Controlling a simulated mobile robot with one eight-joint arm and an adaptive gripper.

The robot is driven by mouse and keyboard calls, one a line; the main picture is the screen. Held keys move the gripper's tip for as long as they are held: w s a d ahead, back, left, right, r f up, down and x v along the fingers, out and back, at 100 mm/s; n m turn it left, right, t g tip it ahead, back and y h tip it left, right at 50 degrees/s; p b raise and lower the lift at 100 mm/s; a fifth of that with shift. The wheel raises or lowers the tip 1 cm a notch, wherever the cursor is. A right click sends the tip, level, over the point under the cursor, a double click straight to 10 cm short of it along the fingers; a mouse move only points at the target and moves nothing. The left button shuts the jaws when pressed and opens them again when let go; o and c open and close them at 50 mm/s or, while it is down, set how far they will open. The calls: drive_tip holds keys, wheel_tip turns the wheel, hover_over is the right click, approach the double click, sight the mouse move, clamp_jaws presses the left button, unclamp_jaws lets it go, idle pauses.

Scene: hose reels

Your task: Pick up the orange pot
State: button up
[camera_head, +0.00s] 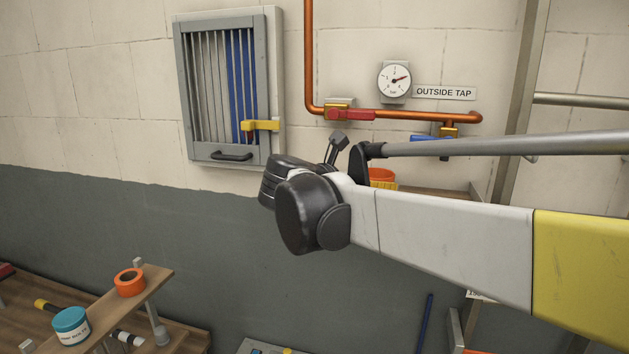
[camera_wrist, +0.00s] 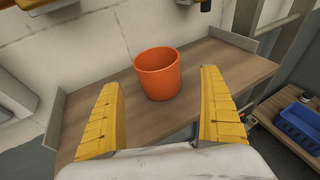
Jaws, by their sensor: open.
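The orange pot (camera_wrist: 158,78) stands upright on a wooden shelf (camera_wrist: 210,60) against the wall in the wrist view. My gripper (camera_wrist: 164,103) is open, with its two yellow fingers apart. The pot is ahead of the fingers, between their lines and apart from both. In the head view my arm hides most of the pot; a small orange part of its rim (camera_head: 382,174) shows behind my wrist.
The shelf has raised ends. An orange pipe (camera_head: 420,114) with taps and a gauge (camera_head: 395,79) runs on the wall above. A blue crate (camera_wrist: 300,128) sits lower right. A workbench (camera_head: 190,338) at lower left holds a teal tub (camera_head: 71,327) and an orange tape roll (camera_head: 130,282).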

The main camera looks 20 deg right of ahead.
drive_tip(key=p+x, duration=0.1)
drive_tip(key=x, duration=0.2)
drive_tip(key=p+x, duration=0.1)
drive_tip(key=x, duration=0.3)
drive_tip(key=shift+w+f, duration=0.3)
drive_tip(key=shift+s+r, duration=0.1)
drive_tip(key=shift+s, duration=0.1)
drive_tip(key=shift+c, duration=0.7)
drive_tip(key=c, duration=1.2)
